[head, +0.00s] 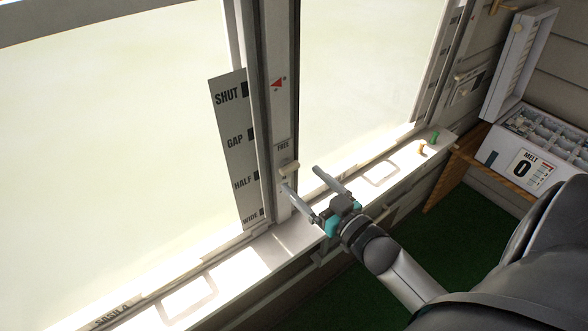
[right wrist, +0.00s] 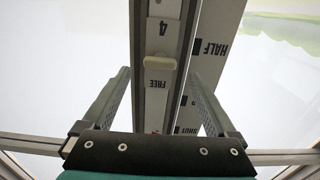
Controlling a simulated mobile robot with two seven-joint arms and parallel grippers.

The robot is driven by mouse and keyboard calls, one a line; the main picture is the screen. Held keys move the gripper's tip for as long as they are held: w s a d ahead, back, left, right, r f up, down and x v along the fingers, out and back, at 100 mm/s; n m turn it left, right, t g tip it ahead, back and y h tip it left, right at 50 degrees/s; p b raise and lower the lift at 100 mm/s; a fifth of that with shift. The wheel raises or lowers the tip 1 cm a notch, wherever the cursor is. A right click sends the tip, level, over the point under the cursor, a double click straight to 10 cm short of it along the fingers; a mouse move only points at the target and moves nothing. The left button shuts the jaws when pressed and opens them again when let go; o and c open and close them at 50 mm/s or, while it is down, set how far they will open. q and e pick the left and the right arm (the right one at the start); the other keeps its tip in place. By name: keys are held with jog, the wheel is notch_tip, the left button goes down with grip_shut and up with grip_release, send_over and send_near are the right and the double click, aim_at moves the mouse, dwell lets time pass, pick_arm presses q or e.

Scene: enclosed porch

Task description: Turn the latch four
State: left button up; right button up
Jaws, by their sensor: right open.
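The latch (head: 289,168) is a small pale, rounded bar on the grey window post, just below the word FREE. In the right wrist view the latch (right wrist: 160,63) lies crosswise on the post, between the figure 4 and FREE, which read upside down. My right gripper (head: 304,180) is open, with its two fingers pointing at the post near the latch. In the wrist view the fingers spread on either side of the post, with the latch between them; I see no contact. My left gripper is not in view.
A scale plate (head: 236,150) marked SHUT, GAP, HALF and WIDE stands left of the post, which bears a red arrow (head: 278,84). The white sill (head: 240,262) runs below, with small orange (head: 422,149) and green (head: 434,137) pegs. An open white box (head: 505,150) stands right.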

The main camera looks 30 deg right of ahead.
aim_at(292, 170)
jog(key=shift+w+a, duration=0.2)
jog(key=shift+w, duration=2.15)
jog(key=c, duration=1.4)
jog(key=shift+o, duration=0.2)
